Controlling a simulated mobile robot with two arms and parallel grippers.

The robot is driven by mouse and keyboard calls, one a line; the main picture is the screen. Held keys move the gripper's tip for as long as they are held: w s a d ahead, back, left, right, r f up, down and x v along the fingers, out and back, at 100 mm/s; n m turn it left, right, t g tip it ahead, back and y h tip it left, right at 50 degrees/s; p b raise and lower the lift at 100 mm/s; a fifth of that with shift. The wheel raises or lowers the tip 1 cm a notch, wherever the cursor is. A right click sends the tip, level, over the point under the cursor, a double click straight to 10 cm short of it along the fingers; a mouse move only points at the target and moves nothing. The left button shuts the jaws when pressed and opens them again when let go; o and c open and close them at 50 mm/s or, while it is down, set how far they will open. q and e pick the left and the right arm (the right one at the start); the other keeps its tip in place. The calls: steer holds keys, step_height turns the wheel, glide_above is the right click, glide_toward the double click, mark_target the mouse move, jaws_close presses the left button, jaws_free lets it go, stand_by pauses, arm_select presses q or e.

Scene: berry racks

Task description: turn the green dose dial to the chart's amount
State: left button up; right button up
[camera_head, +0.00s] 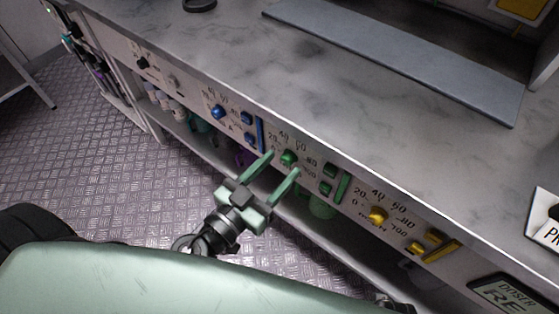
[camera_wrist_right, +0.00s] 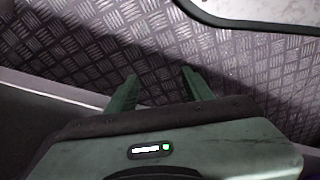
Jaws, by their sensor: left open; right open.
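The green dose dial (camera_head: 289,158) is a small round knob on the front panel of the counter, with printed numbers around it. My left gripper (camera_head: 284,172) is open, its two green fingers on either side of and just in front of the dial; I cannot tell whether they touch it. My right gripper (camera_wrist_right: 160,82) shows in the right wrist view, open and empty above the patterned metal floor. The amount chart cannot be made out in these views.
A blue dial (camera_head: 217,111) sits left of the green one and a yellow dial (camera_head: 377,215) right of it. Green buttons (camera_head: 328,179) are beside the green dial. A grey slab (camera_head: 400,62) lies on the marble counter (camera_head: 230,45). A shelf with bottles is below.

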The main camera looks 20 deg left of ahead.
arm_select(q)
steer(key=shift+w+d, duration=0.15)
steer(key=shift+w, duration=0.25)
arm_select(e)
steer(key=shift+s+f, duration=0.3)
steer(key=shift+f, duration=0.2)
steer(key=shift+s+f, duration=0.25)
steer(key=shift+f, duration=0.2)
arm_select(q)
jaws_close()
arm_select(e)
steer(key=shift+d, duration=0.1)
